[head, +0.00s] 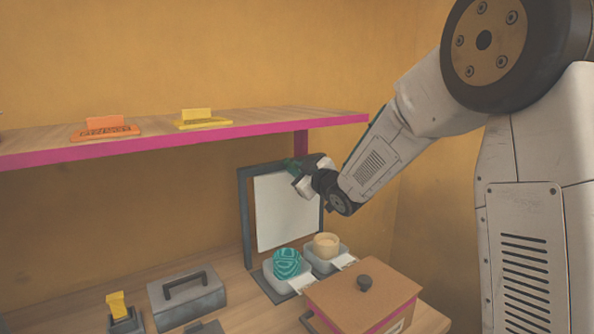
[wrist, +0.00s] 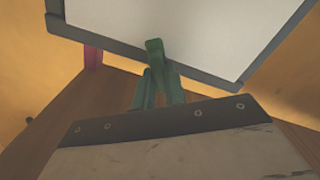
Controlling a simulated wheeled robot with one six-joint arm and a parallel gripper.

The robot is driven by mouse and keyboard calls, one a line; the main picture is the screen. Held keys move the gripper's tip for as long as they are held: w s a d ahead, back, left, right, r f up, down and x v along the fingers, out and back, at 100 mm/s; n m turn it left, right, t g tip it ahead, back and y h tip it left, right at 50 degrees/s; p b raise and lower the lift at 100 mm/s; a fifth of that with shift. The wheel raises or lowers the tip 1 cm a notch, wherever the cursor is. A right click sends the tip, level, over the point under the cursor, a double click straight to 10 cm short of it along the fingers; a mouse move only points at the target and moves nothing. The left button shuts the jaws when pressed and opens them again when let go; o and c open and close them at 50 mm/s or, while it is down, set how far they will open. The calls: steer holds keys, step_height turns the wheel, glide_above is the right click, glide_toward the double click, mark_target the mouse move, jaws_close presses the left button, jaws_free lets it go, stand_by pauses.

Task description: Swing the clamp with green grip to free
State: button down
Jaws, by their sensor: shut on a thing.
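The clamp with green grip (wrist: 155,50) is at the edge of a dark frame (wrist: 110,40) around a white plate (wrist: 180,30) in the wrist view. My gripper (wrist: 154,82) is shut on the green grip. In the head view my gripper (head: 300,178) is at the upper part of the dark frame (head: 246,215), in front of the white plate (head: 283,212). A little green shows there, but my gripper and wrist hide most of the clamp. I cannot tell the clamp's exact angle.
A shelf with a pink edge (head: 200,136) holds an orange piece (head: 105,128) and a yellow piece (head: 200,118).

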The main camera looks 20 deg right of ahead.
steer(key=n, duration=1.1)
steer(key=shift+a+f, duration=0.1)
steer(key=shift+f, duration=0.1)
stand_by(0.4)
steer(key=c, duration=1.4)
jaws_free()
steer(key=shift+c, duration=0.2)
steer(key=v, duration=0.8)
